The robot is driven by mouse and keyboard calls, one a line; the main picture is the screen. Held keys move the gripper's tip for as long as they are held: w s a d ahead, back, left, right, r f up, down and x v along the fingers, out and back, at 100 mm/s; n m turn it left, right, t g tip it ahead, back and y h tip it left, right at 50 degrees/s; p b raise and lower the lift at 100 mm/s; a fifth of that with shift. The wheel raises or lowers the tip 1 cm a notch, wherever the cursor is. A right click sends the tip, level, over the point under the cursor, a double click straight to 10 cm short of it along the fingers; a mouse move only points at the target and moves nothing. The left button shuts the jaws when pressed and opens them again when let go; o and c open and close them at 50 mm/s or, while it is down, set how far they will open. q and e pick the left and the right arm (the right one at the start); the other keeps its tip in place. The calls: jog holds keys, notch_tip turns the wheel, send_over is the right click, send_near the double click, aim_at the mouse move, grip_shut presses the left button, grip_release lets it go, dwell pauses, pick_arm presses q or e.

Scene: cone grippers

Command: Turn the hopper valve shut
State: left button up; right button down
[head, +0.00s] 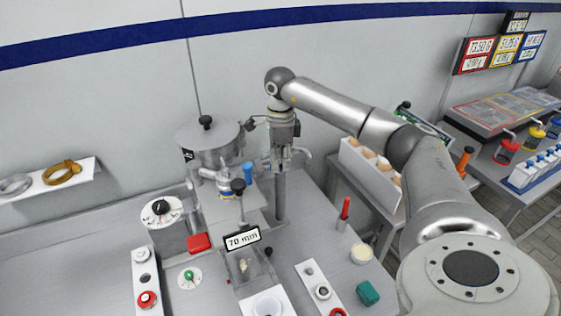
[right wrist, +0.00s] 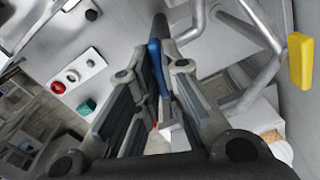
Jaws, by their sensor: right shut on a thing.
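The hopper (head: 208,148) is a grey metal drum with a lid and black knob, mounted near the wall left of my right gripper. My right gripper (head: 281,163) points down beside it, above a grey post (head: 281,198). In the right wrist view, its fingers (right wrist: 160,95) are closed around a blue lever (right wrist: 154,58), which looks like the valve handle. The fingers hide part of the lever. A small blue piece (head: 248,169) also shows below the hopper in the head view; I cannot tell if it is the same part. My left gripper is not in view.
A dial (head: 161,209), a red block (head: 199,242) and a 70 mm sign (head: 243,238) stand in front of the hopper. A button panel (head: 311,270) and a green block (head: 368,293) lie near the front. A white bin (head: 369,173) stands behind my right arm.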

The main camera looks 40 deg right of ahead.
jog(key=m, duration=0.7)
jog(key=shift+r, duration=0.15)
jog(key=m, duration=0.7)
jog(key=shift+w+p, duration=0.1)
jog(key=shift+p, duration=0.2)
jog(key=c, duration=1.6)
grip_release()
jog(key=shift+o, duration=0.2)
notch_tip(320, 180, up, 12)
